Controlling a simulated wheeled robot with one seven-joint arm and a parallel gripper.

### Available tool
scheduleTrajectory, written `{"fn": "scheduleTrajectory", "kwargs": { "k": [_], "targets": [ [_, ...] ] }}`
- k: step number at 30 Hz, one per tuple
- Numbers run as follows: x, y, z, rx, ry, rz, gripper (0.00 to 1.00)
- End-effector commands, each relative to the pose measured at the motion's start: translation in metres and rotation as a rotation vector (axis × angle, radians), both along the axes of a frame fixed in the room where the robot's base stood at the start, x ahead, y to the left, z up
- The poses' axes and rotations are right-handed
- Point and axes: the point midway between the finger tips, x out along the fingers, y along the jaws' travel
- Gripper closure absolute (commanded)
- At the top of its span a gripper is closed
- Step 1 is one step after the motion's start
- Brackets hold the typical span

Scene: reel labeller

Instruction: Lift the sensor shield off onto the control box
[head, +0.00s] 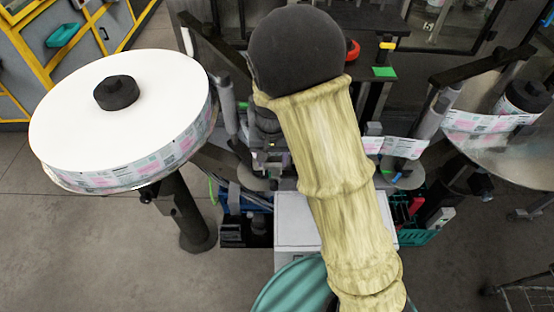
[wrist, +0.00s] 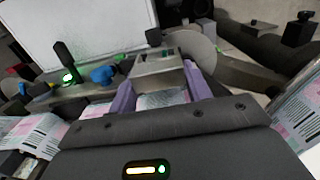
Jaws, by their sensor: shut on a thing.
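In the wrist view, my gripper (wrist: 160,92) has two purple fingers, shut on a small grey metal piece, which looks like the sensor shield (wrist: 158,67). Printed label web (wrist: 162,100) shows between the fingers, close to the shield. I cannot tell whether the shield still touches its mount. In the head view, a white box, likely the control box (head: 296,232), stands low in the middle, partly behind my arm. A large whitish flat panel (wrist: 80,28) fills the upper left of the wrist view; I cannot tell if it is the same box. My sleeved arm hides the gripper in the head view.
A large white label reel (head: 75,125) stands at left in the head view, another reel (head: 525,100) at right. A black post with a green light (wrist: 66,65) and a blue part (wrist: 104,75) stand left of the fingers. A grey disc (wrist: 195,48) is just beyond.

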Motion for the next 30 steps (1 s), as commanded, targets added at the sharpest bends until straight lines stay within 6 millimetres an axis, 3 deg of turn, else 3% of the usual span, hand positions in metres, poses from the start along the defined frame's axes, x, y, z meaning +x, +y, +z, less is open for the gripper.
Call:
{"fn": "scheduleTrajectory", "kwargs": {
  "k": [5,11,17,30],
  "targets": [
    [0.002,-0.005,0.004,0.001,-0.002,-0.010,0.79],
    [0.003,-0.007,0.026,0.003,-0.005,-0.016,0.79],
    [0.004,-0.007,0.073,0.004,-0.008,-0.015,0.79],
    [0.002,-0.003,0.201,0.003,-0.008,-0.007,0.79]
  ]
}}
